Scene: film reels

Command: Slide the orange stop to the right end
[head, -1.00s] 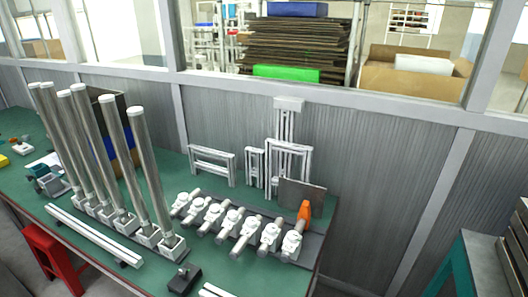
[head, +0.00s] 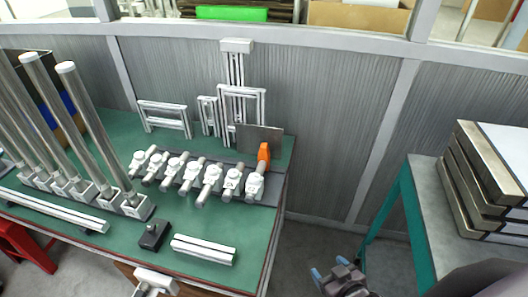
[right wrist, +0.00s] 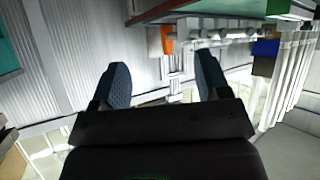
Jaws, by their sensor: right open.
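The orange stop (head: 264,153) stands upright at the right end of a dark rail (head: 262,187) on the green table, next to a row of white fittings and a grey plate. It also shows in the right wrist view (right wrist: 167,40), where the scene appears upside down. My right gripper (head: 329,268) is open and empty, with blue fingertips. It is over the floor to the right of the table's front right corner, well apart from the stop. In the right wrist view its two fingers (right wrist: 163,80) stand wide apart. My left gripper is not in view.
Tall metal tubes (head: 92,130) stand at the table's left. A black block (head: 154,235) and a pale profile (head: 204,249) lie near its front edge. A grey wall rises behind. A side table (head: 425,190) with stacked slabs (head: 485,180) is at right.

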